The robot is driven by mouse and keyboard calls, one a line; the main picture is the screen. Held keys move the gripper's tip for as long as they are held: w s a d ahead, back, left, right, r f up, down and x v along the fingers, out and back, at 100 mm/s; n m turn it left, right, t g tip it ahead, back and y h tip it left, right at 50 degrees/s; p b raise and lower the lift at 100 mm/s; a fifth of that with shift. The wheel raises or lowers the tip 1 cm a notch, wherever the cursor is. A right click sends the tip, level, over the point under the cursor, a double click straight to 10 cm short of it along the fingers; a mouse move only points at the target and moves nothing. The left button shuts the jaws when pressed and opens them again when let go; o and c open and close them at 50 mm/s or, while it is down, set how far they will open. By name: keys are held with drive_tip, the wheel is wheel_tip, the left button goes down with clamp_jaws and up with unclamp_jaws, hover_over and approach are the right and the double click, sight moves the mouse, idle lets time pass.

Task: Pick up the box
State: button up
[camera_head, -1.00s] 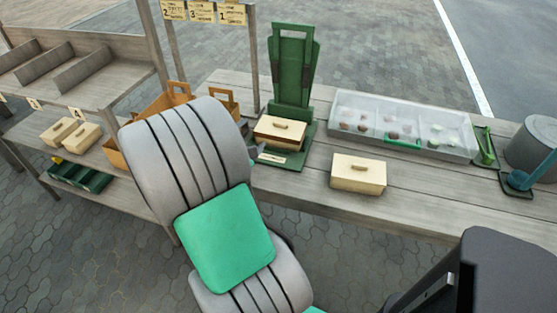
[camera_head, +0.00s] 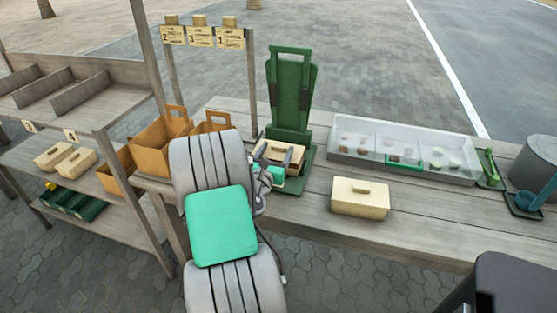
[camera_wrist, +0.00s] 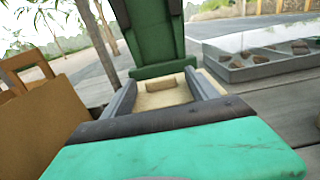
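A cream wooden box (camera_head: 278,150) with a handle on its lid sits on the base of a green upright stand (camera_head: 291,95) on the table. My gripper (camera_head: 275,163) is at this box, partly hidden by my arm. In the wrist view, my gripper (camera_wrist: 163,90) has its two fingers apart, one on each side of the lid handle. Part of the cream box (camera_wrist: 158,98) shows between them, and some lid shows beyond the right finger. Whether the fingers touch the box is unclear. A second cream box (camera_head: 360,198) stands on the table to the right, apart from my gripper.
A clear-lidded tray (camera_head: 403,150) and a grey pot (camera_head: 537,162) stand to the right. Brown carriers (camera_head: 160,143) stand left of my gripper; one is close in the wrist view (camera_wrist: 40,125). A shelf at left holds two cream boxes (camera_head: 67,160). The table front is mostly clear.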

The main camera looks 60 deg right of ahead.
clamp_jaws()
idle(0.5)
